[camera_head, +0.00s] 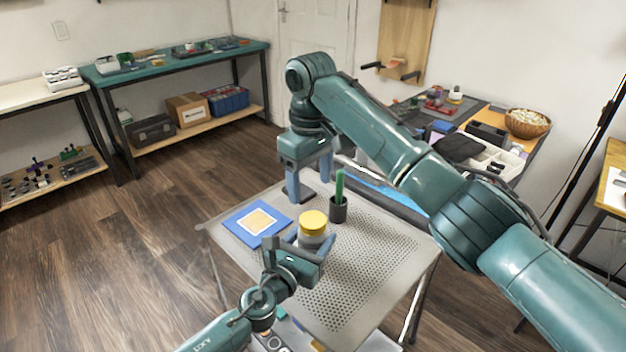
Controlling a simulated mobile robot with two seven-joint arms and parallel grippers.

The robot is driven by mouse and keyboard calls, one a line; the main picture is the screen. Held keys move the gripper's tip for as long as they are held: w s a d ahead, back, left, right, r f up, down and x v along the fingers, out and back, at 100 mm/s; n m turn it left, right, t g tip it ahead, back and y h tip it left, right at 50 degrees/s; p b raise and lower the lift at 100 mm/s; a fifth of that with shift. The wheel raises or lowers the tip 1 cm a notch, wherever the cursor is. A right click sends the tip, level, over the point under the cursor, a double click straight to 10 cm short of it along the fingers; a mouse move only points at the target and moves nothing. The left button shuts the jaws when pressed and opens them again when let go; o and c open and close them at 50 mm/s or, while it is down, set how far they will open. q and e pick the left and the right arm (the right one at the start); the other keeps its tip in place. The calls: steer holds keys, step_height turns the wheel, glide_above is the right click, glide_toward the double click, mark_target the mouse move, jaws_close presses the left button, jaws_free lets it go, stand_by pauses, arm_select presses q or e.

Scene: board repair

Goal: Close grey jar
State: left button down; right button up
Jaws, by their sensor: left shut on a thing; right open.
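The grey jar (312,241) stands on the perforated table, with a yellow lid (314,221) on top of its body. I cannot tell whether the lid is screwed tight or just resting there. My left gripper (306,245) is shut on the jar's body from the near side, and its fingers hide part of the jar. My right gripper (309,182) points down, open and empty, over the far part of the table, behind the jar and apart from it.
The perforated table (365,265) has free room to the right of the jar. A dark cup (338,211) with a green item stands behind the jar to the right. A blue square mat (243,219) with a yellow-and-white centre lies left. My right arm spans the right side.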

mark_target(313, 219)
steer(key=n, duration=0.4)
steer(key=shift+s+d, duration=0.1)
steer(key=shift+d, duration=0.1)
steer(key=shift+f, duration=0.1)
steer(key=shift+f, duration=4)
steer(key=shift+c, duration=0.6)
steer(key=c, duration=0.9)
steer(key=o, duration=1.2)
steer(key=shift+c, duration=0.2)
step_height(313, 219, up, 12)
